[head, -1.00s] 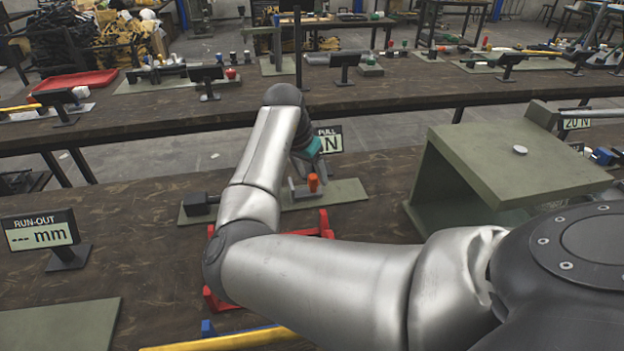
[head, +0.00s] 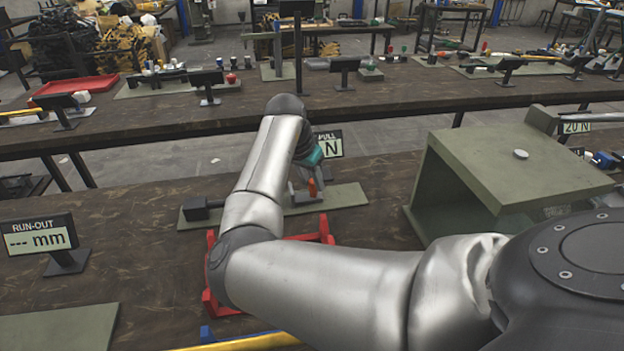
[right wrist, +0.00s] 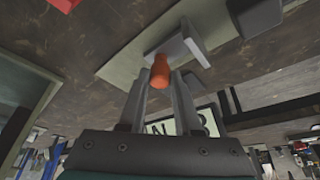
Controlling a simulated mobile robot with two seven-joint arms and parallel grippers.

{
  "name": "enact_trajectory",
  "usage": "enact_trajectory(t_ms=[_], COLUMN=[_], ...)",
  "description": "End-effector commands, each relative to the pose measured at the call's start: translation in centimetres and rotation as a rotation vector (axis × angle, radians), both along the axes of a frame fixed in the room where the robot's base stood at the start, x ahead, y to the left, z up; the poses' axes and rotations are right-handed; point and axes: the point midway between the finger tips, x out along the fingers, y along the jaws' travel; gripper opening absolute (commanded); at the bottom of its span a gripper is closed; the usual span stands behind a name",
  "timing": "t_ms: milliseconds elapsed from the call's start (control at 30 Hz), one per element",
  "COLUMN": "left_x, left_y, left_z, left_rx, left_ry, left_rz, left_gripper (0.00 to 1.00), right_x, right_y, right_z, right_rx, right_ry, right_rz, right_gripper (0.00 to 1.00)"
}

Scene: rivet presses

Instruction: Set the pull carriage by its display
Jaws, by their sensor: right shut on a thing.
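The pull fixture is a grey-green base plate (head: 345,195) on the bench, with a dark block (head: 199,208) at its left end. A grey carriage with an orange handle (head: 312,187) sits on it. My right gripper (head: 308,178) is shut on the orange handle; in the right wrist view the orange handle (right wrist: 160,72) lies between the two fingers. The PULL display (head: 330,144) stands behind the plate. My right arm hides its left part, so only "N" shows and the number cannot be read. My left gripper is not in view.
A red frame (head: 326,229) lies under my forearm. A RUN-OUT display (head: 38,235) reading "--- mm" stands at left. A grey-green box-like stand (head: 520,165) is close on the right. Bare bench lies left of the plate.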

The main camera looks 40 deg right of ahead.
Motion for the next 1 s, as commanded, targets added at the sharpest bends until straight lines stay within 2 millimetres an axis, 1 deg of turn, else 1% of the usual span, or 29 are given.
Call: enact_trajectory(t_ms=[633,1000], left_x=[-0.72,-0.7], left_y=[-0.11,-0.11], left_z=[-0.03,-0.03], left_rx=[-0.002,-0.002], left_ry=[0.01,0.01], left_rz=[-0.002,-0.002], left_gripper=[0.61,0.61], right_x=[-0.05,-0.05], right_y=[-0.01,0.0], right_z=[0.0,-0.01], right_rx=[0.0,0.0], right_ry=[0.002,0.002], right_rz=[-0.001,-0.001], right_gripper=[0.0,0.0])
